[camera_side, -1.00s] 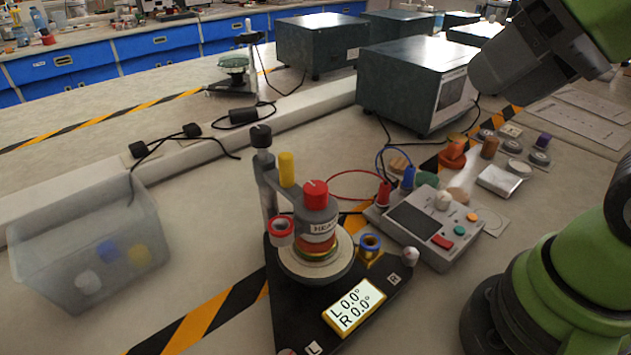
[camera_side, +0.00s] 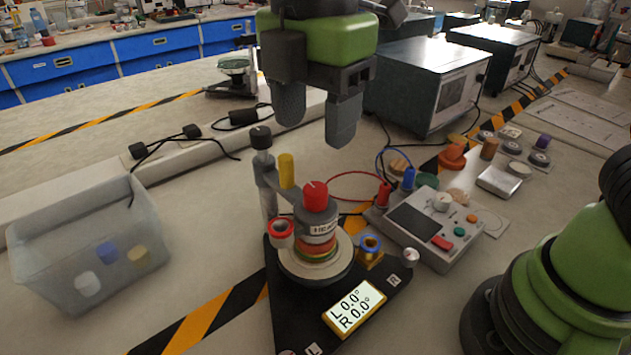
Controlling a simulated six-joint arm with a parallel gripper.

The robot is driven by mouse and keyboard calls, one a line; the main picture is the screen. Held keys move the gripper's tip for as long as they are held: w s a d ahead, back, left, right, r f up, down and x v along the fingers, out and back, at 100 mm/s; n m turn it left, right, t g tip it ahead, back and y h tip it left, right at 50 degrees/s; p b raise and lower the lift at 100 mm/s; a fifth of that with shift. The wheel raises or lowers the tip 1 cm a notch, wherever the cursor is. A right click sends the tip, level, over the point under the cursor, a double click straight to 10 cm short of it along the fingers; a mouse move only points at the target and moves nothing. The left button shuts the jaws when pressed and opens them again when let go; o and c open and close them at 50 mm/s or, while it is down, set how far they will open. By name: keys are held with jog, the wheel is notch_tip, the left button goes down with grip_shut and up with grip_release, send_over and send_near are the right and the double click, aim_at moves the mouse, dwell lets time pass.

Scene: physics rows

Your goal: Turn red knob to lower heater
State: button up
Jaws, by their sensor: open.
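The red knob (camera_side: 316,196) sits on top of a grey cylindrical heater housing (camera_side: 316,222) with a small label, partly turned from view. The housing stands on a round plate on a black triangular base (camera_side: 296,318). A display (camera_side: 354,307) on the base reads L 0.0° and R 0.0°. My gripper (camera_side: 316,128) is open, pointing down, above and slightly behind the red knob in the picture. Nothing is between its fingers, and it is apart from the knob.
A yellow-topped post (camera_side: 287,170) and a black-capped post (camera_side: 262,140) rise close to the knob. A control box (camera_side: 432,226) with red and blue leads stands to the right. A translucent bin (camera_side: 85,240) is at left.

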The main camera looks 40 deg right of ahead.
aim_at(316, 188)
notch_tip(316, 188, down, 9)
dwell(0.3)
jog(key=shift+c, duration=0.5)
jog(key=c, duration=0.8)
